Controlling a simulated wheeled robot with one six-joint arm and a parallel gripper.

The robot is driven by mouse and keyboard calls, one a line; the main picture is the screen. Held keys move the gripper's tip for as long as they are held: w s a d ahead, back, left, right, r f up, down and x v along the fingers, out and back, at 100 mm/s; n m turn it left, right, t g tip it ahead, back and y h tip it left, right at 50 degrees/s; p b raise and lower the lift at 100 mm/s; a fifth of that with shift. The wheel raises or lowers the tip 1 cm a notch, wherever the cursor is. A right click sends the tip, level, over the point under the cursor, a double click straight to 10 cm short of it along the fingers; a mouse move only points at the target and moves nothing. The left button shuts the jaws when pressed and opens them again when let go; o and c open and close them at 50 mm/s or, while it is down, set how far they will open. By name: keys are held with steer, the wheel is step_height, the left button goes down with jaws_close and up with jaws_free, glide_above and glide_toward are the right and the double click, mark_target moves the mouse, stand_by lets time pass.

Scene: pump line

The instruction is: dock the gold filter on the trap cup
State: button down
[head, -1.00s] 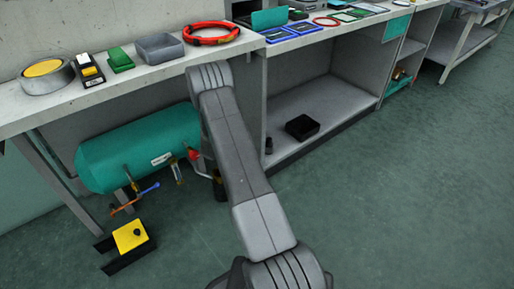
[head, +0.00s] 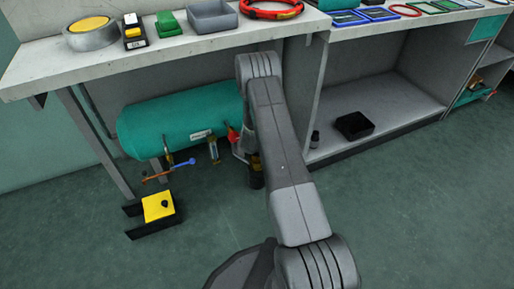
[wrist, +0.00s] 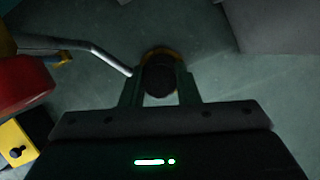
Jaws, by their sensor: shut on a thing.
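In the wrist view my gripper (wrist: 160,77) is shut on a dark round thing with a gold rim, which I take for the gold filter (wrist: 160,54). A bent silver pipe (wrist: 100,55) ends close to the left finger. I cannot tell whether filter and cup touch, as the fingers and arm cover the place.
The teal tank (head: 180,120) lies under the bench, with a red valve (head: 233,134) and brass fittings (head: 213,150) below it. A yellow block (head: 158,206) stands on the floor at left. A black bin (head: 354,126) sits on the low shelf. The front floor is clear.

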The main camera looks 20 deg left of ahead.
steer(key=shift+f+b, duration=0.6)
steer(key=shift+f, duration=0.35)
steer(key=shift+f+b, duration=0.6)
steer(key=shift+b, duration=0.15)
stand_by(0.8)
steer(key=c, duration=1.4)
jaws_free()
steer(key=shift+o, duration=0.2)
steer(key=shift+s+r, duration=0.1)
steer(key=p+v, duration=0.1)
steer(key=v, duration=1)
steer(key=shift+p, duration=0.35)
steer(key=shift+b+x, duration=0.85)
steer(key=shift+x, duration=3.7)
